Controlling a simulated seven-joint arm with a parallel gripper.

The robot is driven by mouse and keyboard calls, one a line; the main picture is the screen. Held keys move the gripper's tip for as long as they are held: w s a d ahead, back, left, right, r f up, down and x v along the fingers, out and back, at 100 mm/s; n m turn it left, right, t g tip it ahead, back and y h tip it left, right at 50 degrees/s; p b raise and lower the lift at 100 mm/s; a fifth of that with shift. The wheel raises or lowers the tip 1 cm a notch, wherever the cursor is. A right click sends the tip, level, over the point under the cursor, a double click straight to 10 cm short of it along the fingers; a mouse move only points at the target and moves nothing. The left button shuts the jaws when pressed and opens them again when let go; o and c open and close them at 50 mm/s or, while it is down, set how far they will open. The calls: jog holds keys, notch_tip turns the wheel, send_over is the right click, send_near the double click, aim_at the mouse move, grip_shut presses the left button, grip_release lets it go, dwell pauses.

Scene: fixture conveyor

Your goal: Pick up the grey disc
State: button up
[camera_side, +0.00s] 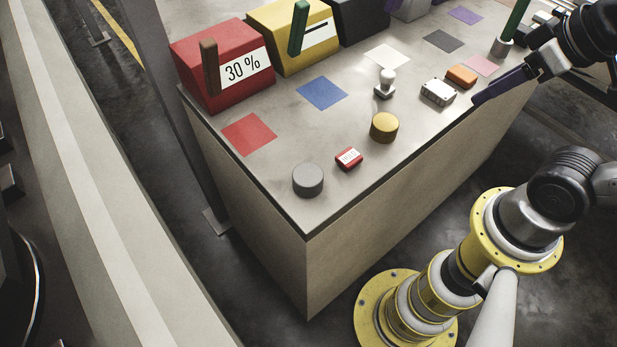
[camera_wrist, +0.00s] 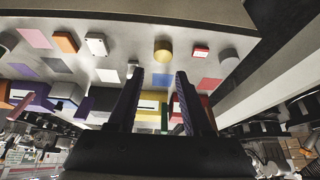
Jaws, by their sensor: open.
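The grey disc (camera_side: 308,180) is a short upright cylinder on the table near its front left corner. In the wrist view the grey disc (camera_wrist: 229,61) shows at the upper right. My gripper (camera_side: 478,98) is at the table's right edge in the side view, well away from the disc, beside the white box and orange block. In the wrist view my gripper (camera_wrist: 160,74) has its two dark fingers spread with nothing between them. The finger opening is partly hidden in the side view.
A red block (camera_side: 348,159) and a yellow cylinder (camera_side: 384,127) stand between disc and gripper. A white box (camera_side: 438,92), orange block (camera_side: 461,77) and white knob (camera_side: 386,85) lie farther right. Red (camera_side: 222,66) and yellow (camera_side: 290,35) levered boxes line the back.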

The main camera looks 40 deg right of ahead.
jog(key=o, duration=0.8)
